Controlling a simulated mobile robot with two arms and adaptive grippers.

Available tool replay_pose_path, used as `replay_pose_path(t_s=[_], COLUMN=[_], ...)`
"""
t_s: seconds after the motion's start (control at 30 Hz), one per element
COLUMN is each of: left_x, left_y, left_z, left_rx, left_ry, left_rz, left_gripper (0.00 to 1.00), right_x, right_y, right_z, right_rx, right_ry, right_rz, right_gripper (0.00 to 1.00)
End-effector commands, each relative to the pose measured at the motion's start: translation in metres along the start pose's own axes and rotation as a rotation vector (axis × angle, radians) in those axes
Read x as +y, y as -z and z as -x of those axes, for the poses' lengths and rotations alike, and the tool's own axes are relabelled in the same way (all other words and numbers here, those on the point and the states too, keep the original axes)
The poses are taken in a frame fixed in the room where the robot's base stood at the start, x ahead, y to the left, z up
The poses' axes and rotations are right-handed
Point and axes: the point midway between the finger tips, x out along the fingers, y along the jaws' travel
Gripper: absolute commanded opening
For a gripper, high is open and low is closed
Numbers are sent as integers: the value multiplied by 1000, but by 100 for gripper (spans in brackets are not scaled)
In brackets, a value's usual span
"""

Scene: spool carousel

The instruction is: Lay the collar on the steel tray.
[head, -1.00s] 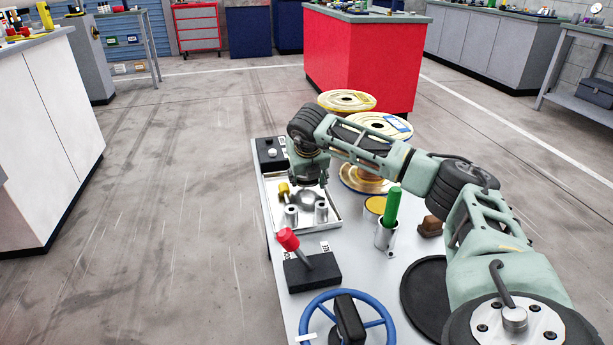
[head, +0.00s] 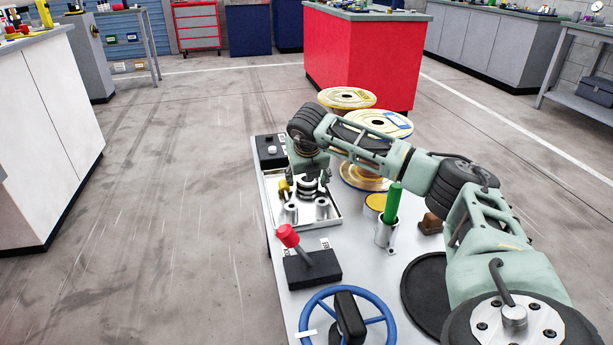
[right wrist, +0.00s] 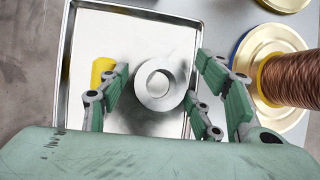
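The collar (right wrist: 178,88) is a thick grey metal ring. In the right wrist view it lies face up over the middle of the shiny steel tray (right wrist: 100,32), appearing to rest on its floor. My right gripper (head: 309,186) is low over the tray. In the head view the fingers partly hide the collar. The steel tray's rim (head: 338,217) shows there at the table's left side. My left gripper is not in view.
A yellow part (right wrist: 103,71) sits in the tray close to the left finger. Two metal cylinders, left (head: 290,213) and right (head: 322,208), stand at its near side. A copper-wound spool (right wrist: 292,78) is right of the tray. A red-knobbed lever (head: 289,236) stands nearer.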

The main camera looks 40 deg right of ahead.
Motion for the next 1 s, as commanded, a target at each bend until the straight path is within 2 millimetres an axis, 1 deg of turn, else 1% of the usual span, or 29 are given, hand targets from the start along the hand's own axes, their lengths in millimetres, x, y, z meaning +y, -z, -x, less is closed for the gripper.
replay_pose_path(t_s=[0.37,0.47,0.57,0.67,0.9,1.0], left_x=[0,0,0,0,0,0], left_y=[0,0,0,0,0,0], left_z=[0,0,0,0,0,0], left_rx=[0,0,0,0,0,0], left_ry=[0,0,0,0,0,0], left_rz=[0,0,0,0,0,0], left_gripper=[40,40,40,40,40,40], right_x=[-2,-1,-1,-1,0,0], right_y=[1,1,0,0,-1,-1], right_z=[-1,3,16,35,87,102], right_rx=[3,2,0,-2,-3,-1], right_ry=[4,3,2,3,1,0], right_rz=[0,0,0,1,1,1], right_gripper=[68,68,68,68,68,68])
